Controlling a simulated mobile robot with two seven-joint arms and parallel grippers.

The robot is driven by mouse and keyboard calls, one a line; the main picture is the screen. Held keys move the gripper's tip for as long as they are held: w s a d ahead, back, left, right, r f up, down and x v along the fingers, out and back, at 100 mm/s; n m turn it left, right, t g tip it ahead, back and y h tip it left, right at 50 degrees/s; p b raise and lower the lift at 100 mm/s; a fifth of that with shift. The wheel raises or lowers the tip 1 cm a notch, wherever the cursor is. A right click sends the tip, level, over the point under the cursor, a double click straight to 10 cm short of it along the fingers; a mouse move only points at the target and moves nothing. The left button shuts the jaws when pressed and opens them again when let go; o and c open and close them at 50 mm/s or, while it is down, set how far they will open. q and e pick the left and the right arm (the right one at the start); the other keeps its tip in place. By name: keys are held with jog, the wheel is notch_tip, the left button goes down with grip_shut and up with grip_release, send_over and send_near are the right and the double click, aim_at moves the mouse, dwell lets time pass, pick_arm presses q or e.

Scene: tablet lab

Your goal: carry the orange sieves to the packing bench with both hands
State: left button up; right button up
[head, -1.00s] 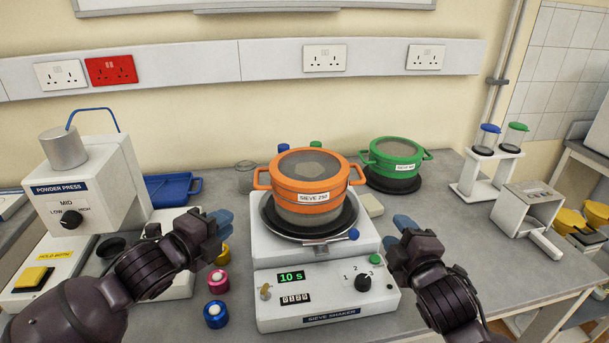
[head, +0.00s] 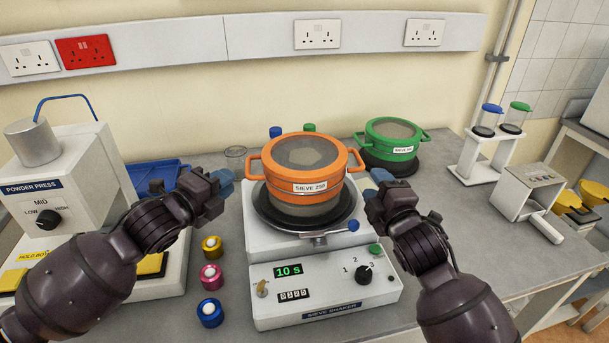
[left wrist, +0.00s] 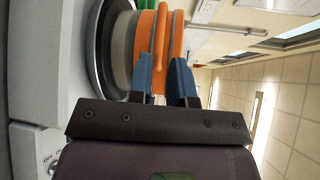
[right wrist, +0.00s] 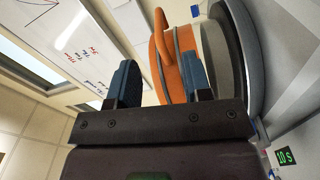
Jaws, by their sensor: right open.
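The orange sieves (head: 305,172), labelled SIEVE 250, stand stacked and upright on the dark round plate of the sieve shaker (head: 322,287). A loop handle sticks out on each side. My left gripper (head: 229,180) is open just left of the stack; in the left wrist view the left handle (left wrist: 160,40) lies ahead of its blue fingers. My right gripper (head: 376,181) is open just right of the stack; in the right wrist view the right handle (right wrist: 161,25) lies ahead of its spread fingers. Neither gripper holds anything. I cannot make out the packing bench.
A green sieve (head: 391,147) stands on a dark base behind right. The powder press (head: 52,180) is at the left, with small coloured pots (head: 210,312) beside the shaker. Bench between is clear.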

aim_at(248, 165)
pick_arm(q)
jog(key=x, duration=0.8)
pick_arm(e)
jog(key=x, duration=0.8)
pick_arm(q)
jog(key=shift+c, duration=0.5)
pick_arm(e)
jog(key=shift+c, duration=0.3)
pick_arm(q)
jog(key=shift+c, duration=1.1)
pick_arm(e)
jog(key=shift+c, duration=1.3)
pick_arm(q)
grip_shut()
pick_arm(e)
grip_shut()
pick_arm(q)
jog(key=shift+f, duration=0.1)
